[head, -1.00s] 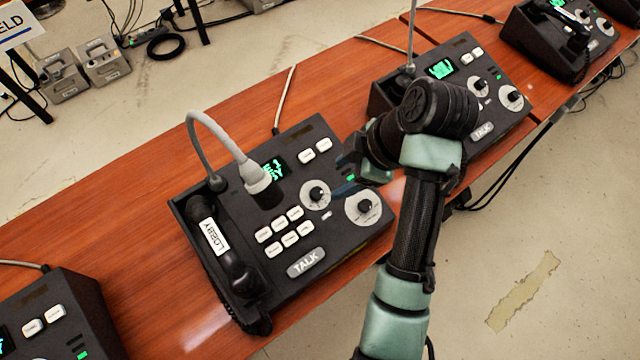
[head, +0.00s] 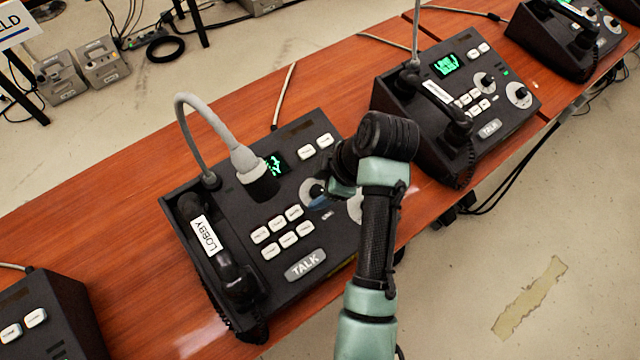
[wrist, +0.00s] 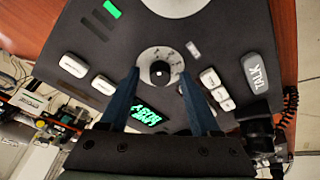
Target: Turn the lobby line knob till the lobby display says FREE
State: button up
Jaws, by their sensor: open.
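The lobby phone (head: 335,243) is a black console with a handset labelled LOBBY (head: 207,236). Its green display (head: 276,165) is partly hidden by the grey gooseneck microphone in the head view; in the wrist view the display (wrist: 150,113) is upside down and seems to read LINE and BUSY. The knob nearest the display (wrist: 160,72) is black on a pale round dial; its label is too small to read. My gripper (wrist: 159,73) is open, its blue fingers on either side of this knob. Contact cannot be told. In the head view my gripper (head: 322,200) mostly hides the knob.
A second dial (head: 355,207) is partly behind my arm. White buttons (head: 284,232) and a TALK button (head: 305,264) lie close by. The gooseneck microphone (head: 250,165) arches over the console. Other phones stand at right (head: 455,100) and lower left (head: 45,315).

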jog(key=shift+c, duration=0.3)
grip_shut()
jog(key=shift+r+p, duration=0.1)
jog(key=shift+p, duration=0.2)
jog(key=m+p, duration=0.2)
jog(key=m, duration=0.1)
jog(key=shift+s+r+p, duration=0.1)
jog(key=shift+p, duration=0.2)
jog(key=shift+m+t+h+p, duration=0.3)
jog(key=shift+m+t+p, duration=0.5)
jog(key=shift+m+p, duration=1.45)
jog(key=shift+f+m, duration=0.2)
jog(key=shift+m, duration=0.15)
jog(key=shift+o, duration=0.3)
grip_release()
